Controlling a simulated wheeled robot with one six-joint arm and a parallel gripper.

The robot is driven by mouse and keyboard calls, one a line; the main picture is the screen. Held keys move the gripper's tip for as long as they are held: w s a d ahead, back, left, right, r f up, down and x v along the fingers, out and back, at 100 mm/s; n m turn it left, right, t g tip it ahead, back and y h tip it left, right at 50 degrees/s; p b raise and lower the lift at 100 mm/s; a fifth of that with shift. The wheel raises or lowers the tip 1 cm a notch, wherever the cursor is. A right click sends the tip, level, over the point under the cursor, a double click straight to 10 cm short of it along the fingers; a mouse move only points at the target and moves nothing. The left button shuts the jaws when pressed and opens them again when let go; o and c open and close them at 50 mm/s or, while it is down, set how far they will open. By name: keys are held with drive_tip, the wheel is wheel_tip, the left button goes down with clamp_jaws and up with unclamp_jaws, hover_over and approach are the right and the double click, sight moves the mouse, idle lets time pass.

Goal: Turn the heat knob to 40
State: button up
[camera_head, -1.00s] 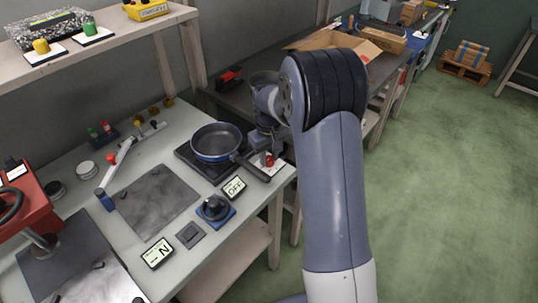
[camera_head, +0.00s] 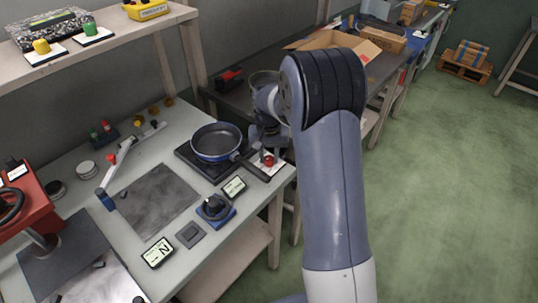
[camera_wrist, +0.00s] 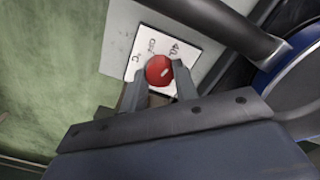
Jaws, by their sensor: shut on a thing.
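The red heat knob (camera_wrist: 159,70) sits on a white card (camera_wrist: 140,45) with handwritten marks, among them what looks like 40. My gripper (camera_wrist: 163,84) has one finger on each side of the knob and is shut on it. In the head view the knob (camera_head: 268,160) and its card (camera_head: 275,171) are at the table's right corner, with my gripper partly hidden around them. A small display (camera_head: 234,188) stands nearby; its text is too small to read surely.
A blue-rimmed pan (camera_head: 217,142) rests on a black hob (camera_head: 190,158); its dark handle (camera_wrist: 215,22) passes close to the knob. A blue-based black knob (camera_head: 215,207), a grey switch (camera_head: 190,234) and another display (camera_head: 158,252) are nearer the front.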

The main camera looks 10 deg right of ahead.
sight(269, 158)
idle(0.3)
drive_tip(key=o, duration=1)
drive_tip(key=shift+c, duration=0.2)
wheel_tip(269, 158, up, 11)
drive_tip(key=shift+f, duration=0.2)
wheel_tip(269, 158, down, 10)
drive_tip(key=shift+f, duration=0.35)
